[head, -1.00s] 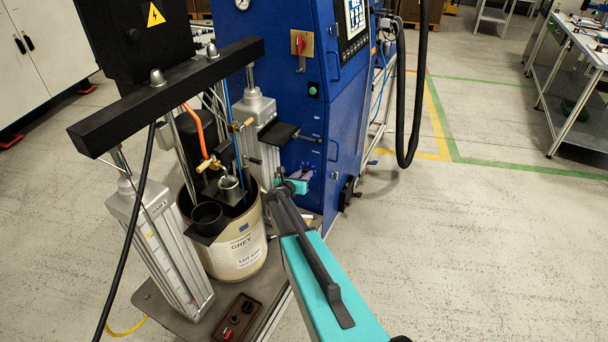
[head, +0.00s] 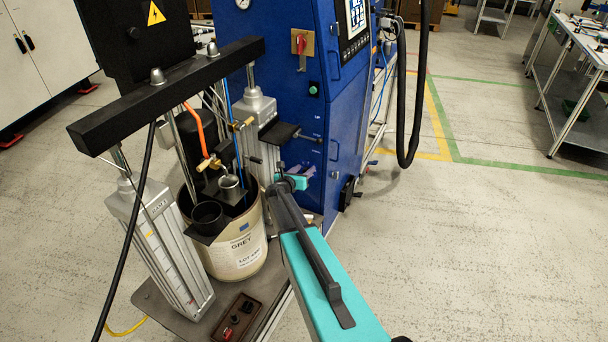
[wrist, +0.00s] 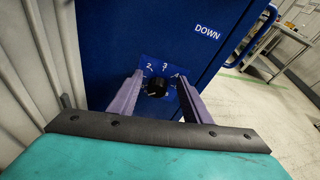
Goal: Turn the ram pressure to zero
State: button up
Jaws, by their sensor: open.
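In the wrist view a black round knob (wrist: 157,86) sits on a blue scale plate (wrist: 164,68) with white numbers; 2, 3 and 4 are readable. The plate is on the front of the blue cabinet (wrist: 130,30). My gripper (wrist: 158,97) is open, with one purple finger to each side of the knob. I cannot tell whether either finger touches it. In the head view my gripper (head: 297,171) is at the lower part of the blue cabinet (head: 290,90), and the knob is hidden there.
A drum labelled GREY (head: 238,255) stands between silver ram columns under a black crossbar (head: 165,95), left of my arm. A black shelf (head: 280,133) juts out above my gripper. A black hose (head: 408,140) hangs at right.

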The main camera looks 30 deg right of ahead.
jog(key=shift+r, duration=0.65)
jog(key=shift+s+a+r, duration=0.1)
jog(key=shift+s+a, duration=0.05)
jog(key=shift+s, duration=0.15)
jog(key=s+a+b, duration=0.1)
jog(key=s+a, duration=0.2)
jog(key=s, duration=0.4)
jog(key=s+a+r+b, duration=0.1)
jog(key=s+a+b, duration=0.1)
jog(key=s, duration=0.4)
jog(key=shift+v, duration=0.9)
